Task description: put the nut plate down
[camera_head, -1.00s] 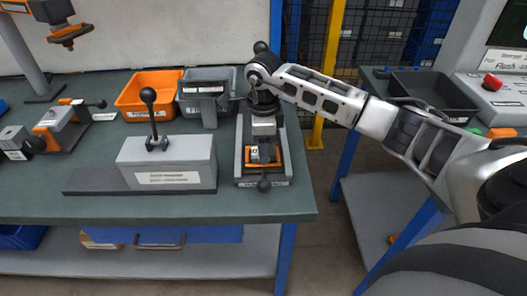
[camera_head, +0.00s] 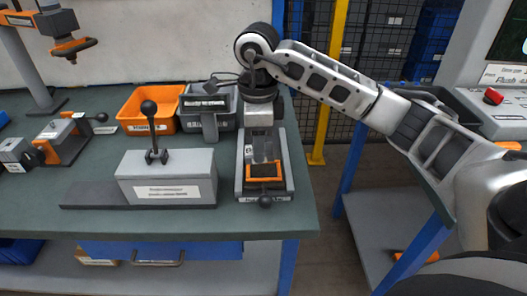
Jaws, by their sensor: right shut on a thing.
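My right gripper (camera_head: 263,152) points down over the grey fixture (camera_head: 241,188) with an orange part (camera_head: 265,184) at the right end of the bench. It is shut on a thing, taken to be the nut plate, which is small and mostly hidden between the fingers. I cannot tell whether the plate touches the fixture. My left gripper is not in view.
Left of the fixture stands a grey block (camera_head: 137,178) with a black ball-topped lever. Behind are an orange bin (camera_head: 133,119) and a grey bin (camera_head: 228,119). The green bench top (camera_head: 60,222) is clear along its front edge.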

